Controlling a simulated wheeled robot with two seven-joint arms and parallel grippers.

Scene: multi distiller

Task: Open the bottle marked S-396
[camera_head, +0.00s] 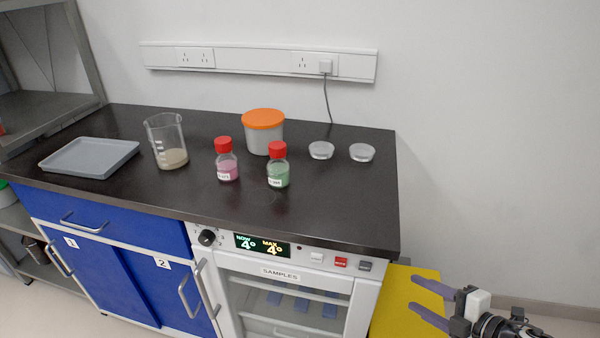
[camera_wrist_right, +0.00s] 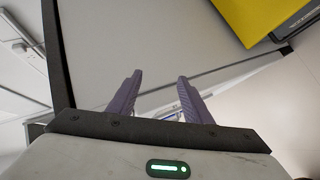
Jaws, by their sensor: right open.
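Two small glass bottles with red caps stand upright on the dark countertop (camera_head: 330,205). One bottle holds pink liquid (camera_head: 228,172); the other holds green liquid (camera_head: 278,176) and stands to its right. Both have white labels, too small to read, so I cannot tell which is S-396. Both caps are on. My right gripper (camera_head: 422,299) is open and empty, low at the right, beyond the counter's right end and apart from the bottles. Its purple fingers also show in the right wrist view (camera_wrist_right: 158,98), with nothing between them. My left gripper is not in view.
A beaker (camera_head: 167,145), a grey tray (camera_head: 85,157) and an orange-lidded tub (camera_head: 264,135) stand around the bottles. Two clear dishes (camera_head: 321,150) (camera_head: 362,153) are to the right. A sample fridge (camera_head: 285,295) and a yellow panel (camera_head: 395,305) are below. The counter's front right is clear.

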